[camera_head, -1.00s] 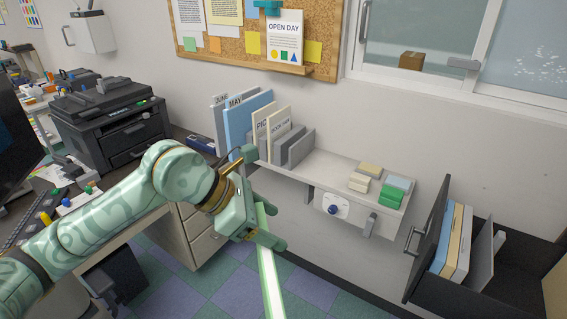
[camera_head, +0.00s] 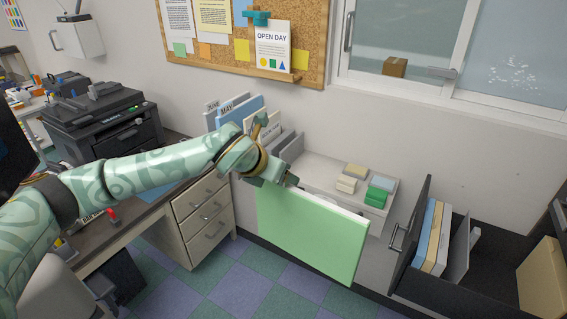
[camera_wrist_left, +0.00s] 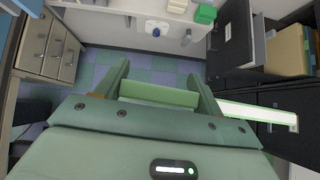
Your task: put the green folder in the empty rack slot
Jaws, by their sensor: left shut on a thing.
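The green folder (camera_head: 315,235) hangs from my left gripper (camera_head: 280,175) in the head view, its broad face toward me and its top edge sloping down to the right. In the left wrist view the folder (camera_wrist_left: 160,94) shows as a pale green edge between the two fingers (camera_wrist_left: 160,86), and part of it sticks out to the right. My left gripper is shut on it, in front of the wall shelf. The rack's grey dividers (camera_head: 291,147) stand behind the gripper, right of the upright folders (camera_head: 235,108); my wrist partly hides them, so the empty slot is unclear. My right gripper is not in view.
The white wall shelf (camera_head: 325,172) holds yellow pads (camera_head: 354,171) and a green block (camera_head: 376,197) at its right end. An open dark drawer (camera_head: 408,235) with folders stands at right. A desk with drawers (camera_head: 203,215) is at left.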

